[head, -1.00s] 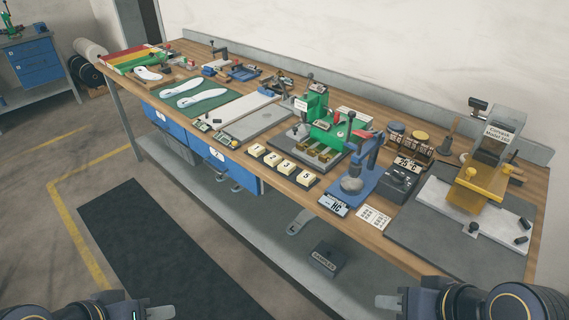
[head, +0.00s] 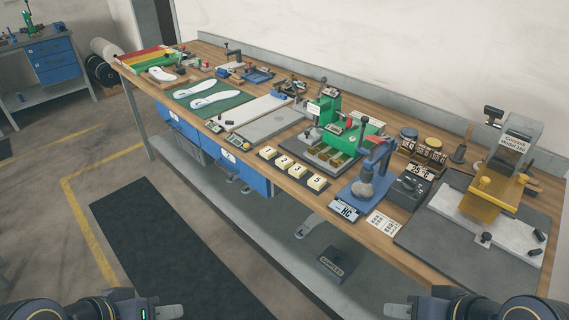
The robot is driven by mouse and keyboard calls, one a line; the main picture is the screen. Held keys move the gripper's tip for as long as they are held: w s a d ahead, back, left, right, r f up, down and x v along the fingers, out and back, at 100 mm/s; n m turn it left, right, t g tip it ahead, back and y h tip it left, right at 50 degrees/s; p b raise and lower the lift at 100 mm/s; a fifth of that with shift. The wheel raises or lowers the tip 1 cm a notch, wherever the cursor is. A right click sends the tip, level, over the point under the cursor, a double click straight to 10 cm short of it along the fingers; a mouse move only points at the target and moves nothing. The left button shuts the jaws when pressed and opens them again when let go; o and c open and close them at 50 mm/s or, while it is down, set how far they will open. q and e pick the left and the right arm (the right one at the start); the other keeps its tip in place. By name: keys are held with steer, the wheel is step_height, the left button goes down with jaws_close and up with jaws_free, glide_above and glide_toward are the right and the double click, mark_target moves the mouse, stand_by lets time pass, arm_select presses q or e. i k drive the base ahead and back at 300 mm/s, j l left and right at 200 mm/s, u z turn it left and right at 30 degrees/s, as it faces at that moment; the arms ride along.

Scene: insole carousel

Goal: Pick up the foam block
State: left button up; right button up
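Several cream blocks with numbers on top (head: 292,169) sit in a row on a dark strip at the bench's front edge. They may be the foam blocks, but I cannot tell their material. My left gripper (head: 172,312) is at the bottom edge, left of centre, over the floor. My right gripper (head: 397,311) is at the bottom edge, right of centre, in front of the bench. Both are well apart from the blocks. Nothing is visibly held, and the fingers are seen too edge-on to tell their opening.
The wooden bench (head: 404,227) holds a green press (head: 330,108), a blue press (head: 374,170), a yellow fixture (head: 490,190) and a green mat with white insoles (head: 215,99). Blue drawers (head: 243,174) and a lower shelf are beneath. A dark floor mat (head: 160,240) lies in front.

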mark_target(283, 162)
steer(key=i+j+u, duration=0.1)
steer(key=i+j, duration=0.4)
steer(key=i, duration=0.15)
steer(key=i+j, duration=0.45)
steer(key=i, duration=0.2)
steer(key=u, duration=0.05)
